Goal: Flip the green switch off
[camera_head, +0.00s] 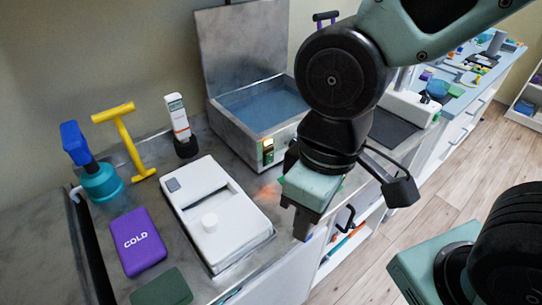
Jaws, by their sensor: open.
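The green switch (268,157) is small and sits on a light plate at the front right of an open metal water bath (238,133). My gripper (308,208) is open and points down, just right of and in front of the switch, above the counter's front edge. A gap shows between it and the switch. Its fingertips are partly hidden by the pale green wrist block, and nothing is seen held.
A white device (226,232), a purple cold pack (137,241), a dark green pad (161,288), a yellow T-shaped tool (128,143), a blue-headed bottle (101,180) and a white handheld device (179,120) stand left.

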